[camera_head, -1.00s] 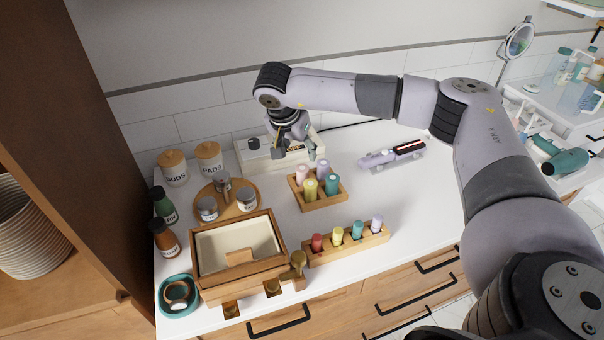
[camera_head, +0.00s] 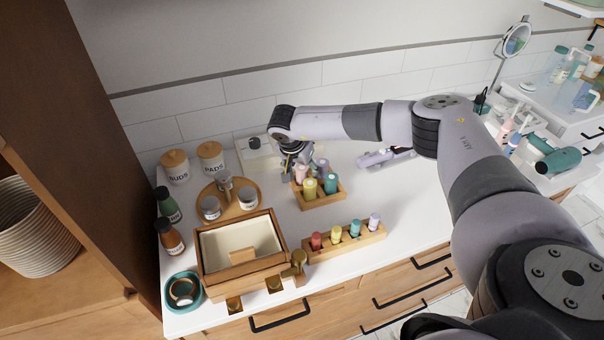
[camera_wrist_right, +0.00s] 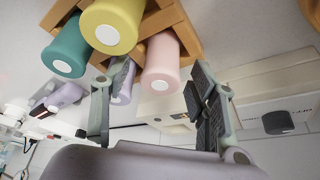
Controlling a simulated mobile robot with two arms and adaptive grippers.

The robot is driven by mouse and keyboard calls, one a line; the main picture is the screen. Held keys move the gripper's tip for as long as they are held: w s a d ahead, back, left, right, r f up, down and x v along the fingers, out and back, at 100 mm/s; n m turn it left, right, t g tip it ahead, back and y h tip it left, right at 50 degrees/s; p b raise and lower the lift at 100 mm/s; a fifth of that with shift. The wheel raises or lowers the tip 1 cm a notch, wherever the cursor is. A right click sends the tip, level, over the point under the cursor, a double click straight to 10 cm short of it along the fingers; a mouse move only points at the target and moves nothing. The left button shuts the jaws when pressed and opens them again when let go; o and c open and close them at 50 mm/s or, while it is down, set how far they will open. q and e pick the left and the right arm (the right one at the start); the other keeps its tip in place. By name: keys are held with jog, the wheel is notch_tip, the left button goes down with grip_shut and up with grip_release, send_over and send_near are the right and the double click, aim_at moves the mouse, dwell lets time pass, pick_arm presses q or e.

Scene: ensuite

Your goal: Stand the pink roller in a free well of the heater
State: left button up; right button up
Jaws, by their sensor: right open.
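The pink roller (camera_head: 301,174) stands in a wooden block (camera_head: 322,202) with a yellow, a teal and a lavender roller. My right gripper (camera_head: 295,163) is open above and behind that block, close to the pink roller. In the right wrist view the pink roller (camera_wrist_right: 161,65) shows between the two open fingers (camera_wrist_right: 158,95), with no clear contact. The cream box with a dark knob at the back, which looks like the heater (camera_head: 252,162), is partly hidden behind my right gripper; its wells cannot be made out. My left gripper is out of view.
A wooden rack (camera_head: 345,243) with red, yellow, teal and lavender rollers lies in front. A wooden box (camera_head: 205,268) and a round tray (camera_head: 231,213) of jars stand left. A hair straightener (camera_head: 377,158) lies right of the block.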

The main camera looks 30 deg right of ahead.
jog(key=shift+c, duration=0.3)
jog(key=c, duration=1.2)
